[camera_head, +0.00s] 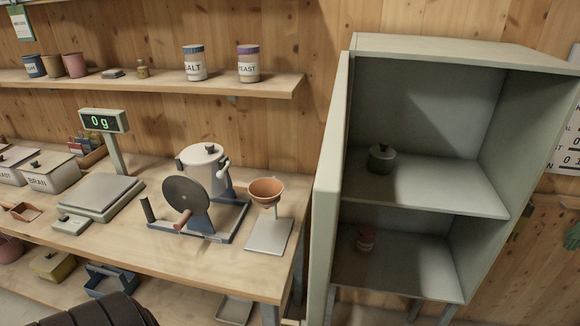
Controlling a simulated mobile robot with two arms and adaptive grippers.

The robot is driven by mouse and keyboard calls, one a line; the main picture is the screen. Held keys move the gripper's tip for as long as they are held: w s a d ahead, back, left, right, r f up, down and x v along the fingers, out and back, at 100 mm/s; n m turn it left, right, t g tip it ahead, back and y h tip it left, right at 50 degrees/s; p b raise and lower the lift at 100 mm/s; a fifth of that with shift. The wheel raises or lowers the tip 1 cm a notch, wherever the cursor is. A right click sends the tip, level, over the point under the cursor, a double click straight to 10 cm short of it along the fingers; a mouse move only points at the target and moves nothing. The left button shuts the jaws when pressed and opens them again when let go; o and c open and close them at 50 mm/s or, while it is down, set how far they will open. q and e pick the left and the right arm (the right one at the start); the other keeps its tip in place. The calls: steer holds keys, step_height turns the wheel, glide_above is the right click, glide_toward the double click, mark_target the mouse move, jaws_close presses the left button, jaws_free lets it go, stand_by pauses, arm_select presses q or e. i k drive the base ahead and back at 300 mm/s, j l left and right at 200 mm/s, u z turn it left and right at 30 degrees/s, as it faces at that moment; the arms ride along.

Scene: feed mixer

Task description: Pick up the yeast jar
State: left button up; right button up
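The yeast jar (248,64) stands upright on the wooden wall shelf, near its right end. It has a purple lid and a pale label reading YEAST. The salt jar (194,63), with a blue lid, stands to its left with a gap between them. Neither of my grippers shows in the head view. A dark ribbed shape at the bottom left edge looks like part of my own arm.
Below the wall shelf (276,88), the workbench (137,246) holds a scale (101,196) reading 0 g, a mixer (203,171) with a crank wheel and an orange funnel (266,190) on a stand. An open cabinet (440,52) stands at right. Several cups stand at the shelf's left.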

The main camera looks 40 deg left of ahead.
mark_target(249, 64)
steer(key=j+u, duration=0.25)
steer(key=k+j+u, duration=0.1)
steer(key=j+u, duration=0.15)
steer(key=j, duration=0.2)
steer(key=k+j+u, duration=0.15)
steer(key=j, duration=0.25)
steer(key=k+j+u, duration=0.2)
steer(key=j, duration=0.2)
steer(key=j+u, duration=0.15)
steer(key=j, duration=0.25)
